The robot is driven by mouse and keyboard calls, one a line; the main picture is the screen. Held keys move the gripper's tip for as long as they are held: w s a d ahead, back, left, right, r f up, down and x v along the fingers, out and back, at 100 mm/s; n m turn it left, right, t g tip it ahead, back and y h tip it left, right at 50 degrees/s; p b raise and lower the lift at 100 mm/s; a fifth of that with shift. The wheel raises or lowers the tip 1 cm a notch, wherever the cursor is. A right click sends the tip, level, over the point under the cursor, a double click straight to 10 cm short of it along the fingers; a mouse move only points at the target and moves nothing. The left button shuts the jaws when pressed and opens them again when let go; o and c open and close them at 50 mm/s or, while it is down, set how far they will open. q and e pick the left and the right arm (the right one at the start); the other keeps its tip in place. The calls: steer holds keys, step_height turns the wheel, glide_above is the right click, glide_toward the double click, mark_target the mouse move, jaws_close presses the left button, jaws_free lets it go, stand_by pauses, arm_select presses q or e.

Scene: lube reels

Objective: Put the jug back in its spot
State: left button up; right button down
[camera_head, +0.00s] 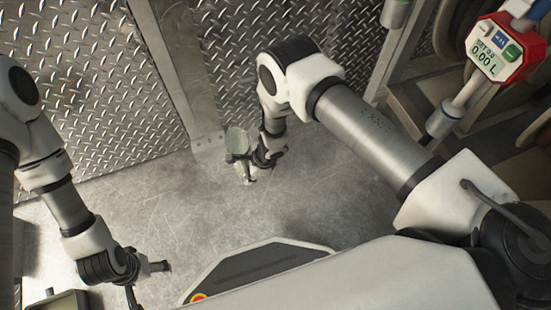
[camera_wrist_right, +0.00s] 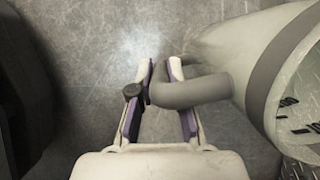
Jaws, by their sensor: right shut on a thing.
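The jug (camera_head: 238,140) is a pale grey-green vessel with its open top toward the head camera. My right gripper (camera_head: 250,172) is beside it, low over the metal floor. In the right wrist view, the jug body (camera_wrist_right: 235,50) fills the right side and dark scale marks show in its mouth. Its curved handle (camera_wrist_right: 195,91) passes between the fingers of my right gripper (camera_wrist_right: 163,80), which is shut on it. I cannot tell whether the jug touches the floor. My left gripper (camera_head: 148,282) is at the lower left, its fingers spread apart and empty.
Diamond-plate walls (camera_head: 90,90) and a metal post (camera_head: 180,75) stand behind the scuffed floor (camera_head: 185,195). A red-rimmed meter (camera_head: 492,50) reading 0.00 L hangs at the upper right, near reels. A dark tray-like box (camera_head: 62,300) is at the lower left. Floor between my arms is clear.

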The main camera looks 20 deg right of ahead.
steer(key=w+d+f+b, duration=0.2)
steer(key=w+d+b, duration=0.1)
steer(key=d, duration=0.4)
steer(key=w+d+f+b, duration=0.3)
steer(key=d+b, duration=0.3)
steer(key=d, duration=0.1)
steer(key=shift+w+d, duration=0.15)
steer(key=shift+w, duration=0.15)
steer(key=c, duration=1.1)
jaws_free()
steer(key=shift+c, duration=0.2)
